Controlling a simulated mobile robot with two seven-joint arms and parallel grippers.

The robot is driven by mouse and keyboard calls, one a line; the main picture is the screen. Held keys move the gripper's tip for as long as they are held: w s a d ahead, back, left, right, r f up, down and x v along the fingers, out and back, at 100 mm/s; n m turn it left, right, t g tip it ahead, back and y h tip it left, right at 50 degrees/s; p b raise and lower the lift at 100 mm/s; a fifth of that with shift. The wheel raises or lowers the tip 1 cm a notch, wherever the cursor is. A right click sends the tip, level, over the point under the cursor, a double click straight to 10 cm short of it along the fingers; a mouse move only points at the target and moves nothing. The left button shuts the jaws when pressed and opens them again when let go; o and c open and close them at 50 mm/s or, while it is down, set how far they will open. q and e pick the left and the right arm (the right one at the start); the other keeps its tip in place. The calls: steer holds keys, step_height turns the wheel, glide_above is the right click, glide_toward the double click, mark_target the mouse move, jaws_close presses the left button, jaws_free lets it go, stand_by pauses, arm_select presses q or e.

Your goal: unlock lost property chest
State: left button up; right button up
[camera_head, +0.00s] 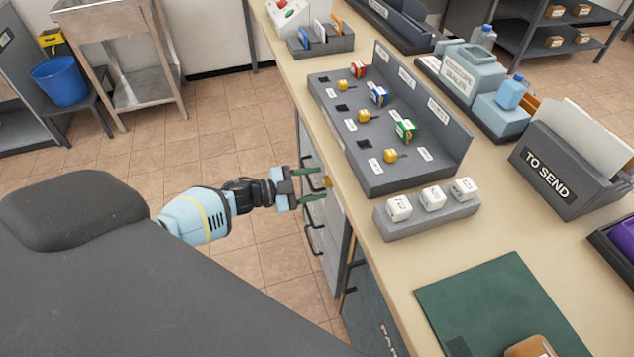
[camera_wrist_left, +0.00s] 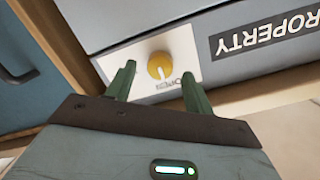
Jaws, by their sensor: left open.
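The lost property chest (camera_wrist_left: 230,60) shows in the left wrist view as a grey front with a black label reading "PROPERTY". A round yellow knob (camera_wrist_left: 159,65) sits on a white plate (camera_wrist_left: 190,55) with small lettering, only partly readable. My left gripper (camera_wrist_left: 158,75) is open, with its green fingers on either side of the knob in this view; whether they touch it I cannot tell. In the head view my left gripper (camera_head: 310,184) is at the counter's side, by the yellow knob (camera_head: 327,181). My right gripper is not in view.
The counter (camera_head: 390,235) overhangs the drawers close to my left gripper. On it are a grey rack (camera_head: 385,175) with yellow knobs and coloured blocks, a tray of white dice-like blocks (camera_head: 433,198), a "TO SEND" box (camera_head: 550,175) and a green mat (camera_head: 500,300). Open floor lies left.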

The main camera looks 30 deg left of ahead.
arm_select(q)
steer(key=v, duration=0.6)
steer(key=shift+s+a, duration=0.2)
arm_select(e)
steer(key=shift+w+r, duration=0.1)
